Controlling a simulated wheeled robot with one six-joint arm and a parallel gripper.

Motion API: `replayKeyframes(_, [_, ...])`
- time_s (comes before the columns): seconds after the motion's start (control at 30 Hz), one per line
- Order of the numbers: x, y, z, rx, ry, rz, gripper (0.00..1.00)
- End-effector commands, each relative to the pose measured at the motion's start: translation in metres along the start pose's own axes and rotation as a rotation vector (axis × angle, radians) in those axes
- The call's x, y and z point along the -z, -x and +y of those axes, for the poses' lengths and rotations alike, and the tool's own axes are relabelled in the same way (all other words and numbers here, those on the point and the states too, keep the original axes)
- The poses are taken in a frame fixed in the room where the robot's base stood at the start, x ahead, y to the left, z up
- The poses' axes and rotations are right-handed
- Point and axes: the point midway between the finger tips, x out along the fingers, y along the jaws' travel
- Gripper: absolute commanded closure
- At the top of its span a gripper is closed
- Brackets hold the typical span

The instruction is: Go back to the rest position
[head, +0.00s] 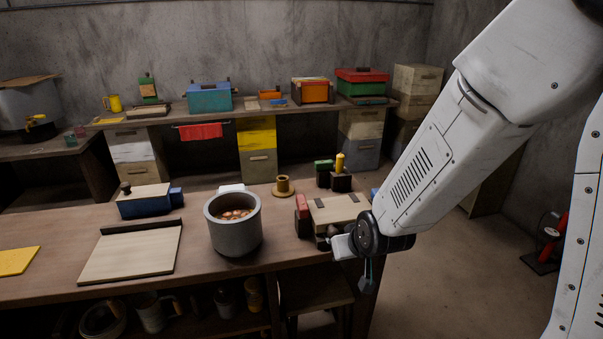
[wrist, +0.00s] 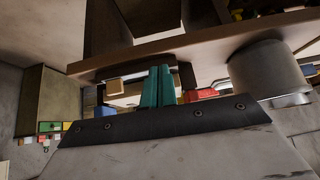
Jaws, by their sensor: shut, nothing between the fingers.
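My gripper (head: 367,278) hangs beside the right end of the wooden workbench (head: 60,225), its teal fingers low near the bench edge. In the wrist view the two teal fingers (wrist: 158,88) are pressed together with nothing between them. My white arm reaches in from the upper right of the head view. A wooden-topped box-like object (head: 338,209) with a red end stands on the bench close to the left of my gripper. The grey pot (head: 236,232) with brown round items in it stands further left.
On the bench are a board (head: 131,254), a blue box (head: 145,201), a brass-coloured spool (head: 283,187) and a yellow-topped bottle (head: 340,173). A back bench (head: 222,112) holds coloured boxes. Open floor (head: 440,275) lies right of the workbench.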

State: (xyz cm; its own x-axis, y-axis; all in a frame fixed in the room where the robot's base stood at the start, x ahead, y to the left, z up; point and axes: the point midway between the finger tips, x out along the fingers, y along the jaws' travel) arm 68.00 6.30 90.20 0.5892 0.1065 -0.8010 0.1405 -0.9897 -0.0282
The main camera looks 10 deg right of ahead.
Motion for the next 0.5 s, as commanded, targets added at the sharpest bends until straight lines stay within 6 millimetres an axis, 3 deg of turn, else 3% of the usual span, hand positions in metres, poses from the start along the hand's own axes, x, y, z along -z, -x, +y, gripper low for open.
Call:
replayKeyframes(0.17, [-0.039,0.005,-0.001,0.007,0.006,-0.192,1.00])
replayKeyframes(0.27, [-0.057,0.028,0.000,0.011,0.009,-0.324,1.00])
replayKeyframes(0.5, [-0.078,0.126,0.016,0.001,-0.009,-0.565,1.00])
